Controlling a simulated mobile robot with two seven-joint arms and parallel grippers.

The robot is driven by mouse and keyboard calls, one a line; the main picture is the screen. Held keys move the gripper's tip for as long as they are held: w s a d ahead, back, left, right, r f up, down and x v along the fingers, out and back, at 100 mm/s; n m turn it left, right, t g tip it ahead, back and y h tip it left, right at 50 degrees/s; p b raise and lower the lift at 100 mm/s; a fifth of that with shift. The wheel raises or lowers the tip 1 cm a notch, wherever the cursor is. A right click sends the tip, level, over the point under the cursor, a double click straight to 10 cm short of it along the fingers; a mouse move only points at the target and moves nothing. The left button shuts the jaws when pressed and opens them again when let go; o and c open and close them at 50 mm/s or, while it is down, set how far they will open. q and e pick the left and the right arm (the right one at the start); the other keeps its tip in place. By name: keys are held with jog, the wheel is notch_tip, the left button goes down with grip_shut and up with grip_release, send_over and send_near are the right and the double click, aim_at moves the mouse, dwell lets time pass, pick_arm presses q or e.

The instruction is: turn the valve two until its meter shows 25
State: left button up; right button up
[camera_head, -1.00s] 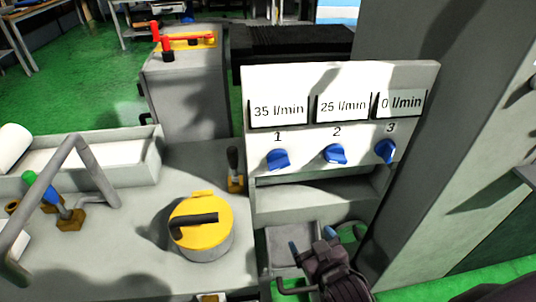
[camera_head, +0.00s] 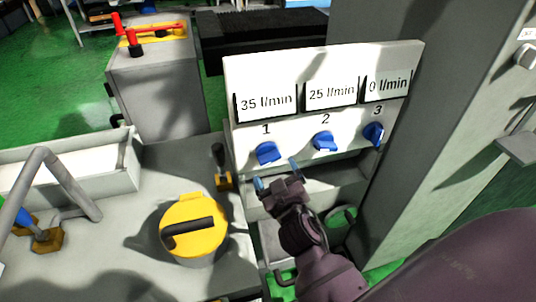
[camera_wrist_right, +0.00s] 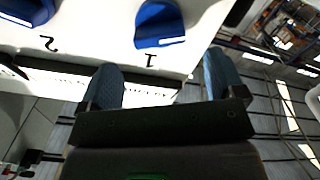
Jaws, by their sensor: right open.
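Valve two (camera_head: 325,141) is a blue knob on the white panel (camera_head: 300,122), under the meter two (camera_head: 332,94), which reads 25 l/min. In the right wrist view, upside down, valve two (camera_wrist_right: 27,10) is partly cut off at the top left. My right gripper (camera_head: 276,175) is open and empty, below and between valves one and two, apart from both. In the right wrist view its spread blue fingers (camera_wrist_right: 163,80) are below valve one (camera_wrist_right: 160,25). My left gripper is not in view.
Valve one (camera_head: 267,153) is under a meter reading 35 l/min, and valve three (camera_head: 373,133) is under one reading 0 l/min. A yellow-topped cylinder (camera_head: 194,228) stands left of my arm. A grey column (camera_head: 440,110) rises right of the panel.

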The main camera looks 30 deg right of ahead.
aim_at(270, 161)
jog(key=x, duration=0.7)
jog(key=shift+w, duration=0.1)
jog(key=c, duration=0.9)
jog(key=shift+r+n, duration=0.1)
jog(key=shift+n, duration=0.6)
jog(key=shift+n+p, duration=0.35)
jog(key=shift+n, duration=0.55)
jog(key=o, duration=0.9)
jog(key=v, duration=1)
jog(key=shift+s, duration=0.4)
jog(key=shift+a, duration=0.15)
